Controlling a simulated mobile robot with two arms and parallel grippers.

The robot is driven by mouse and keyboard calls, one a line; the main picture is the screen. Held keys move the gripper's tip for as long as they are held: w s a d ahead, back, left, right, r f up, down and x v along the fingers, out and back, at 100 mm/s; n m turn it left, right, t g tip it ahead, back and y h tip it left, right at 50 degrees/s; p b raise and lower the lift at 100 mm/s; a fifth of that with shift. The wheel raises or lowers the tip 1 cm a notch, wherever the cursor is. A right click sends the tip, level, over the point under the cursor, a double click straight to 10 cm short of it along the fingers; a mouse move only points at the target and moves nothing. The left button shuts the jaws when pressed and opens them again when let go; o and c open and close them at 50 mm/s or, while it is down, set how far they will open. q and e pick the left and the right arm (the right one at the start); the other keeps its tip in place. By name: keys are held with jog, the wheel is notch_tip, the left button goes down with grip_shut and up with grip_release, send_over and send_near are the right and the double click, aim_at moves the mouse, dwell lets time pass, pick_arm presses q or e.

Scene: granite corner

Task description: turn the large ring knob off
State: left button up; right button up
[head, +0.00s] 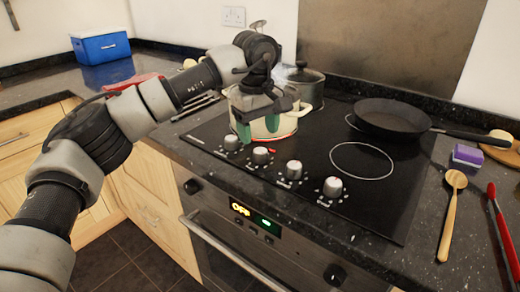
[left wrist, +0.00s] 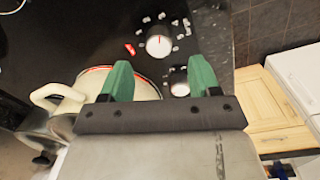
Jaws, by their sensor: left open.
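A row of several silver knobs stands along the front of the black hob (head: 340,215). The second knob from the left (head: 261,155) has a red light beside it; it also shows in the left wrist view (left wrist: 159,42), with the red light (left wrist: 129,49) next to it. The leftmost knob (head: 231,142) shows in the wrist view (left wrist: 178,82) beside a fingertip. A cream pot (head: 285,127) sits on a ring with a red glowing edge. My left gripper (head: 257,126) is open and empty, green fingers pointing down, in front of the pot and above the knobs.
A dark lidded pot (head: 308,84) stands behind the cream pot. A black frying pan (head: 392,117) sits at the back right. A wooden spoon (head: 450,215), a sponge (head: 467,156) and red tongs (head: 503,235) lie on the right worktop. The oven display (head: 252,217) is below.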

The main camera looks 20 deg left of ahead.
aim_at(260, 151)
pick_arm(q)
jog(key=shift+w+d+f, duration=0.1)
jog(key=shift+f, duration=2.6)
jog(key=c, duration=0.9)
